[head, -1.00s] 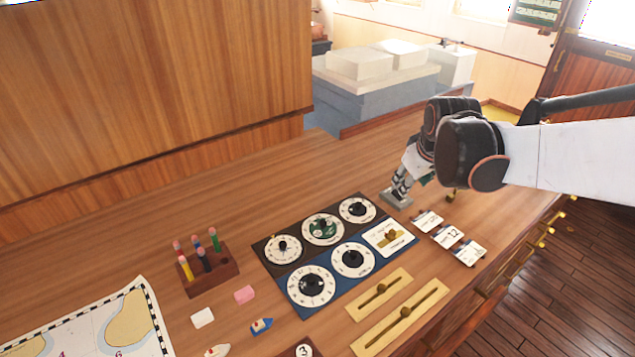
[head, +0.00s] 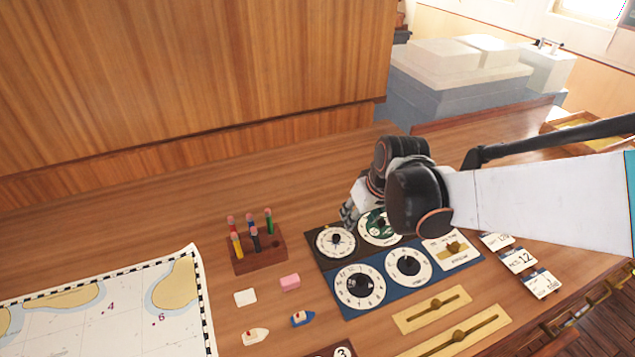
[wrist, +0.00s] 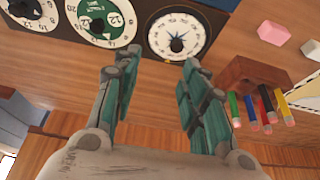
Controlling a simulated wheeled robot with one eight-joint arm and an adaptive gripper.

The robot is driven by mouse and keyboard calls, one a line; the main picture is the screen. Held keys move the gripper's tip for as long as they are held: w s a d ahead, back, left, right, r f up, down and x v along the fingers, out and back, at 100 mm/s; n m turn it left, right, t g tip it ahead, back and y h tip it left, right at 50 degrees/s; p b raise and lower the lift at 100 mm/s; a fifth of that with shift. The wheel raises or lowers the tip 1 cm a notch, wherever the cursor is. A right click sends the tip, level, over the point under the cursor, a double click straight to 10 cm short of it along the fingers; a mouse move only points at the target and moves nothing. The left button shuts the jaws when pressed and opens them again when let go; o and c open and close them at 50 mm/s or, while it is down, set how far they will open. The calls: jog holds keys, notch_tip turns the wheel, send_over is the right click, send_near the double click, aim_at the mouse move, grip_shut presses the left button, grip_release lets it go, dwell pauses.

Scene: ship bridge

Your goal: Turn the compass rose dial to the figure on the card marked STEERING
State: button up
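The compass rose dial (head: 336,242) is a white-faced dial with a black knob at the far left corner of the dark panel. In the wrist view the compass rose dial (wrist: 178,36) shows a dark pointed rose around its knob. My gripper (wrist: 158,64) is open and empty, its two fingers apart just short of this dial. In the head view my wrist partly hides the gripper, which is above the dark panel's back edge. Three white cards lie right of the panel; the middle card (head: 518,260) reads 12. Their small headings are too small to read.
A green-centred dial (head: 380,225) sits beside the compass dial. Blue panel dials (head: 360,288) and brass sliders (head: 432,309) are nearer. A pencil block (head: 258,254), a pink eraser (head: 290,282) and a chart (head: 110,300) lie left. My arm hides the dark panel's right end.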

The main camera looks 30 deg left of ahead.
aim_at(337, 237)
jog(key=a+f+b, duration=0.1)
jog(key=f+b, duration=0.1)
jog(key=f, duration=0.1)
jog(key=a+f+b, duration=0.1)
jog(key=a+f, duration=0.1)
jog(key=f, duration=0.1)
jog(key=a+f+b, duration=0.1)
jog(key=f+b, duration=0.1)
jog(key=f, duration=0.1)
jog(key=shift+s+a+f+b, duration=0.1)
jog(key=shift+s+a+b, duration=0.15)
jog(key=shift+a+b, duration=0.1)
jog(key=shift+w+a+f, duration=0.15)
jog(key=shift+w+f, duration=0.1)
jog(key=shift+f, duration=0.2)
jog(key=shift+c, duration=0.6)
grip_shut()
